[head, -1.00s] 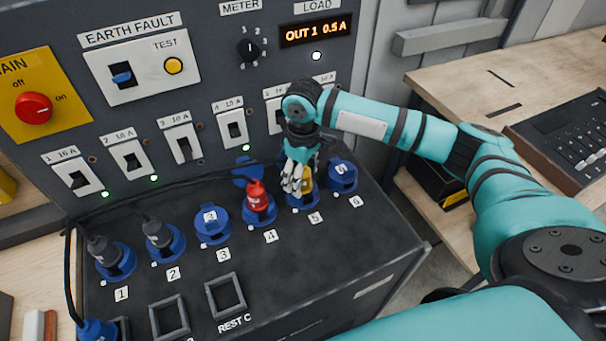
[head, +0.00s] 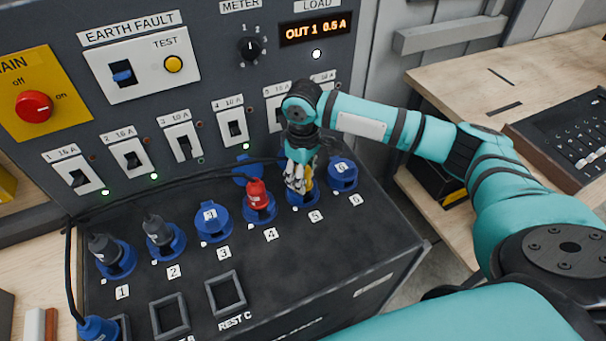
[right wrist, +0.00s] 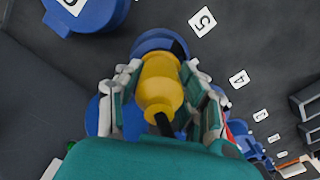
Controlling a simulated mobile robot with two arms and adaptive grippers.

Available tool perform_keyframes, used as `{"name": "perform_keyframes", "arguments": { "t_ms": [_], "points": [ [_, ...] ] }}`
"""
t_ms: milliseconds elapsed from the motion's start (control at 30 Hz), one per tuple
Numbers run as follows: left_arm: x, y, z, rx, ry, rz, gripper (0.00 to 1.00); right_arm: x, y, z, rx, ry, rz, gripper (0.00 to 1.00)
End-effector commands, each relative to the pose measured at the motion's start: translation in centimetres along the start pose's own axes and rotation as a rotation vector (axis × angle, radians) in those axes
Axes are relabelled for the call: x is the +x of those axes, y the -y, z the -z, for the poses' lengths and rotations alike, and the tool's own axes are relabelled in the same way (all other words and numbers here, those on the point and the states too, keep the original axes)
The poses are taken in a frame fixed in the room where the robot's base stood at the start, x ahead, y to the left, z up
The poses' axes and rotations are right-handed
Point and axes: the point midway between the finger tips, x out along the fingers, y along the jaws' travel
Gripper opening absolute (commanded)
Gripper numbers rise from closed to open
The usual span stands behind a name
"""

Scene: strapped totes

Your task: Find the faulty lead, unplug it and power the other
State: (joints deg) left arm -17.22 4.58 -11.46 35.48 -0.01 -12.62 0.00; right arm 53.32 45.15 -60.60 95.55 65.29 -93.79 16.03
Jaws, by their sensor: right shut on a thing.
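My right gripper (head: 300,180) is shut on the yellow plug (head: 308,184) at outlet 5. In the right wrist view the yellow plug (right wrist: 160,85) sits between both fingers, its nose at the blue socket (right wrist: 160,40); I cannot tell how deep it is seated. A red plug (head: 257,195) is in outlet 4. Dark grey plugs stand in outlet 1 (head: 104,248) and outlet 2 (head: 157,229). The load display (head: 315,29) reads OUT 1 0.5 A. My left gripper is not in view.
Above the outlets are breaker switches (head: 131,157), the red main switch (head: 34,107), the meter knob (head: 250,48) and the earth fault plate (head: 143,63). Empty square rest frames (head: 225,294) are in front. A blue connector (head: 98,329) is at lower left. A mixer (head: 570,130) stands on the right bench.

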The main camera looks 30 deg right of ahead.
Motion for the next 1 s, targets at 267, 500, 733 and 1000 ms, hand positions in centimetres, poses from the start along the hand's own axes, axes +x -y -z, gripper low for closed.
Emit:
{"name": "perform_keyframes", "arguments": {
  "t_ms": [267, 500, 733, 1000],
  "points": [
    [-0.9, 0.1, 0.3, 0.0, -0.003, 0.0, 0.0, -0.2, 0.0, 0.1, -0.06, -0.002, 0.0, 0.01],
    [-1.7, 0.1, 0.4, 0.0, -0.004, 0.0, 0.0, -0.2, 0.0, 0.0, -0.124, -0.001, 0.001, 0.01],
    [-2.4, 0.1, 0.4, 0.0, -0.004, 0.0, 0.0, -0.2, 0.0, 0.1, -0.187, -0.002, 0.0, 0.01],
    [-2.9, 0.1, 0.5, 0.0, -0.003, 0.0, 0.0, -0.2, -0.1, 0.1, -0.252, -0.003, -0.001, 0.01]
  ]
}}
